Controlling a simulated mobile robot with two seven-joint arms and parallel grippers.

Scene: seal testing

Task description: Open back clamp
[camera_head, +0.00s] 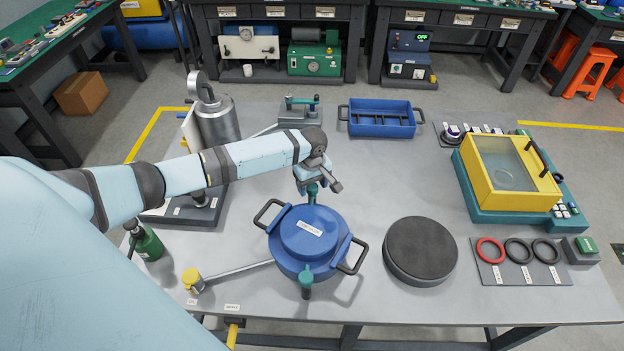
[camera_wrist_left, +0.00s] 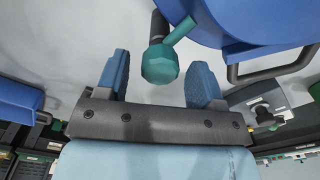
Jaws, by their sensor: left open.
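The blue round vessel (camera_head: 306,240) stands on the grey table with black side handles. Its back clamp (camera_head: 312,192) has a teal handle at the vessel's far side, partly hidden under my left gripper. A front clamp (camera_head: 306,283) with a teal handle stands at the near side. My left gripper (camera_head: 312,182) is just above the back clamp. In the left wrist view the gripper (camera_wrist_left: 160,88) is open, and the teal clamp knob (camera_wrist_left: 160,64) shows ahead of and between its two blue fingers. I cannot tell whether it touches them. My right gripper is not in view.
A dark round disc (camera_head: 420,249) lies right of the vessel. A blue tray (camera_head: 381,130) stands behind. A metal cylinder (camera_head: 216,122) on a stand is at the left. A yellow box (camera_head: 513,195) and several rings (camera_head: 518,250) are at the right.

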